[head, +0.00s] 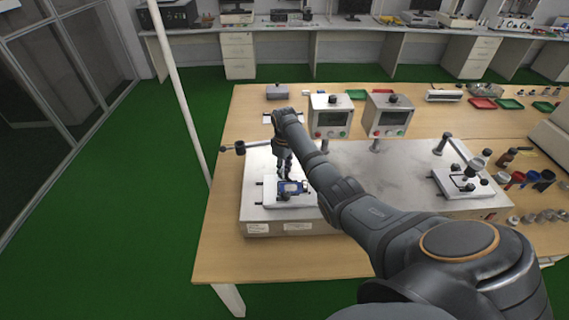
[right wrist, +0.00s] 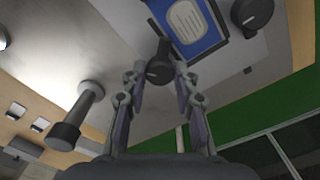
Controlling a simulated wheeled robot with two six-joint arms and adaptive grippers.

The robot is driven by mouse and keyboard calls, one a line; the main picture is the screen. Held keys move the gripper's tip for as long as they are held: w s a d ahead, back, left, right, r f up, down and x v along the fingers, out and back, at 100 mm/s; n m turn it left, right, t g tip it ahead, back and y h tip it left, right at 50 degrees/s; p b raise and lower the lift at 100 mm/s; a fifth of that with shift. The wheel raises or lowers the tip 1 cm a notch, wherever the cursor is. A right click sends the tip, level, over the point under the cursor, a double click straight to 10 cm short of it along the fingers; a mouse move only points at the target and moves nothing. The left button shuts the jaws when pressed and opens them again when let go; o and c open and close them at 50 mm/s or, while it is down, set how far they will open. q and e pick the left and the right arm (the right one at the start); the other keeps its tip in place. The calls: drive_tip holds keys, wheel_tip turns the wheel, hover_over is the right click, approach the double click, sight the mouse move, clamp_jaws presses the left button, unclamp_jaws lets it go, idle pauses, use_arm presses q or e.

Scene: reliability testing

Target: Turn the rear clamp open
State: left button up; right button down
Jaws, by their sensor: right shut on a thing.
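My right gripper (head: 284,170) reaches down over the left test station, at the rear edge of a blue device (head: 291,187) on a white fixture plate (head: 252,191). In the right wrist view, the fingers (right wrist: 160,78) are closed around a black clamp knob, the rear clamp (right wrist: 159,62), beside the blue device (right wrist: 188,22). Another black knob (right wrist: 252,14) stands at the far side of the device, clear of the fingers. In the head view the gripper hides most of the rear clamp. My left gripper is not in view.
A second fixture (head: 462,183) is at the right, near cups and jars (head: 515,181). A black-ended lever (head: 240,148) sticks out at the left. The front table strip is clear.

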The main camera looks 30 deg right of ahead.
drive_tip(key=n+p, duration=0.2)
drive_tip(key=n, duration=0.2)
drive_tip(key=shift+r+n, duration=0.1)
drive_tip(key=shift+n, duration=0.2)
drive_tip(key=n+p, duration=0.1)
drive_tip(key=n, duration=0.4)
drive_tip(key=shift+n, duration=0.3)
drive_tip(key=c, duration=1)
unclamp_jaws()
wheel_tip(320, 180, up, 12)
drive_tip(key=shift+f, duration=0.1)
